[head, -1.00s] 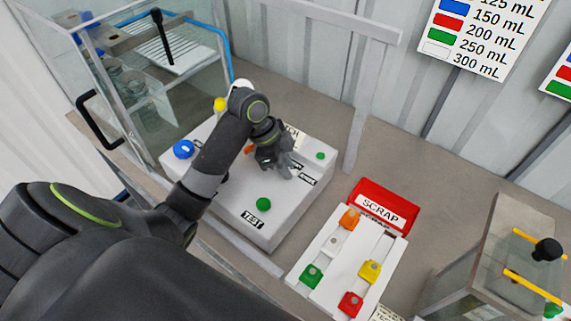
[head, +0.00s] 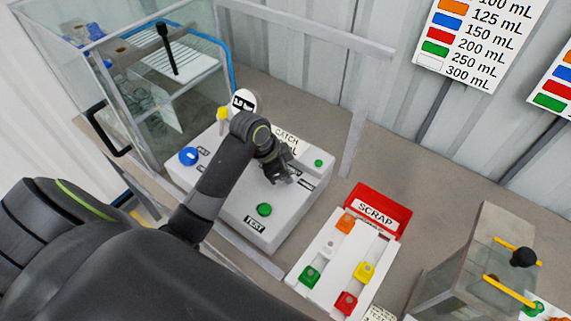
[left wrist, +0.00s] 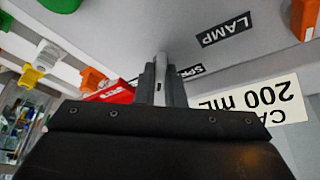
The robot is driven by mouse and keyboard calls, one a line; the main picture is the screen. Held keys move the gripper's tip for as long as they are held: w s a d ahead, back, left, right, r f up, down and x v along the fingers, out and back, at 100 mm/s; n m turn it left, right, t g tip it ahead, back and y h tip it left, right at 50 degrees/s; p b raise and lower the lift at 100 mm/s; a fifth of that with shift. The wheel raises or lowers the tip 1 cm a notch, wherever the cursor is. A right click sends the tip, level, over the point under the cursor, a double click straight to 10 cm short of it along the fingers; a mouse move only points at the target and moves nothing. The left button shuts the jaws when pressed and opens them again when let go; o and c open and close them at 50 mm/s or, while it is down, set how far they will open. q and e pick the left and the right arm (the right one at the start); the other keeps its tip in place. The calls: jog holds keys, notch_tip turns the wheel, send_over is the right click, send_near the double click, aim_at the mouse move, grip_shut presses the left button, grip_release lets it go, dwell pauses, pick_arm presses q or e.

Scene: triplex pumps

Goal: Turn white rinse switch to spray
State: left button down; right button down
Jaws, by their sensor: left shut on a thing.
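The white control box (head: 225,222) stands on the bench, with printed labels and several coloured knobs and buttons on top. My left gripper (head: 281,176) is over its right part in the head view and covers the switch there. In the left wrist view my left gripper (left wrist: 162,88) is shut on a slim pale lever, the white rinse switch (left wrist: 161,66), between its two fingers. A label (left wrist: 190,71) beginning "SPR" lies just right of the switch, partly hidden. I cannot tell the switch's exact position. My right gripper is not in view.
A blue knob (head: 188,156), a green button (head: 264,209) and a small green lamp (head: 318,163) are on the box. A red SCRAP tray (head: 388,196) and a white panel with coloured pieces stand to the right. A glass cabinet (head: 130,75) stands behind left.

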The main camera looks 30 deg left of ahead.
pick_arm(q)
jog(key=n+p, duration=0.1)
jog(key=p, duration=0.1)
jog(key=n+y+p, duration=0.1)
jog(key=n, duration=0.1)
jog(key=n+t+p, duration=0.1)
jog(key=p, duration=0.1)
jog(key=shift+s+d+r+n+p, duration=0.1)
jog(key=shift+d+r+n+p, duration=0.05)
jog(key=shift+r+n+p, duration=0.15)
jog(key=shift+f+n+y+p, duration=0.1)
jog(key=shift+n+y+p, duration=0.3)
jog(key=shift+n+p, duration=0.3)
jog(key=shift+f+n+t+y+p, duration=0.1)
jog(key=shift+n+t+y+p, duration=0.25)
jog(key=shift+n, duration=0.55)
jog(key=c, duration=1.5)
grip_release()
jog(key=shift+f, duration=0.1)
